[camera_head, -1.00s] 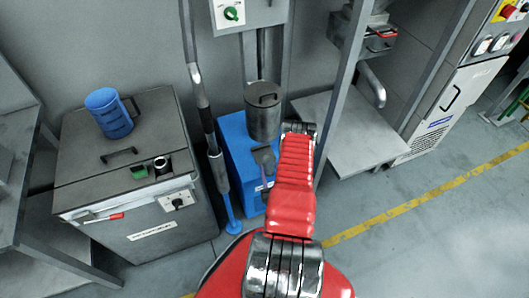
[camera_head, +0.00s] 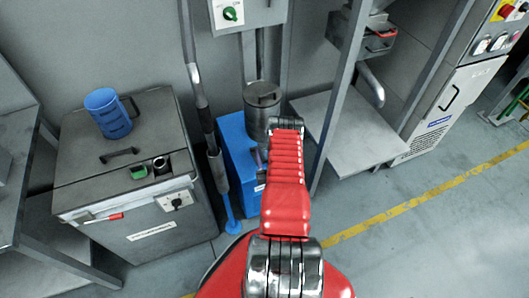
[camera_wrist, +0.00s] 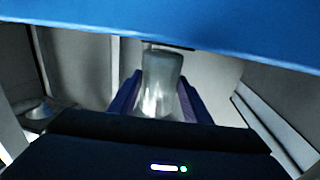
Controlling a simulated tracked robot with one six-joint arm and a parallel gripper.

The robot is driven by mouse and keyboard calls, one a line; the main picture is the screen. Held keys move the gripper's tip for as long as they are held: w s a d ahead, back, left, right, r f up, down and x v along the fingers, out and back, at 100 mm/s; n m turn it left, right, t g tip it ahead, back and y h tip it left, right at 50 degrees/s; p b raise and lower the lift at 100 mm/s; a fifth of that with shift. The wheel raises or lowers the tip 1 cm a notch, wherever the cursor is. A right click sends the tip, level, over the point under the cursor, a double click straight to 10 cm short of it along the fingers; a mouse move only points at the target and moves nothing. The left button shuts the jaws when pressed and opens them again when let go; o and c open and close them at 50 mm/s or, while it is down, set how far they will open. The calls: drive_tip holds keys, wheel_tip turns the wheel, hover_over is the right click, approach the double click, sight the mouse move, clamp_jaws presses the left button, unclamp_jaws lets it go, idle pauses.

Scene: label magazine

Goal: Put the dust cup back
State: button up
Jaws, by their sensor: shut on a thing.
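The dust cup (camera_wrist: 159,88), a clear greyish cup, stands out in the middle of the wrist view. My gripper (camera_wrist: 160,77) has its two purple-blue fingers on either side of the cup and is shut on it. The cup looks roughly upright in that view. In the head view my red arm covers most of the gripper, and I cannot make out the cup there. The arm's end is close to the right side of a blue box (camera_head: 231,150) with a grey lidded cylinder (camera_head: 262,112) on it.
A blue surface (camera_wrist: 200,22) crosses the top of the wrist view, close to the camera. A grey post (camera_head: 338,100) and a shelf plate (camera_head: 350,145) stand right of my arm. A grey cabinet (camera_head: 85,170) with a blue mug (camera_head: 108,115) stands at left.

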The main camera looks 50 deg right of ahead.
drive_tip(key=shift+w+d+f, duration=0.35)
drive_tip(key=shift+w+d, duration=0.3)
drive_tip(key=shift+w, duration=0.2)
drive_tip(key=shift+f, duration=0.4)
drive_tip(key=shift+f, duration=0.1)
drive_tip(key=o, duration=1.1)
drive_tip(key=v, duration=1.2)
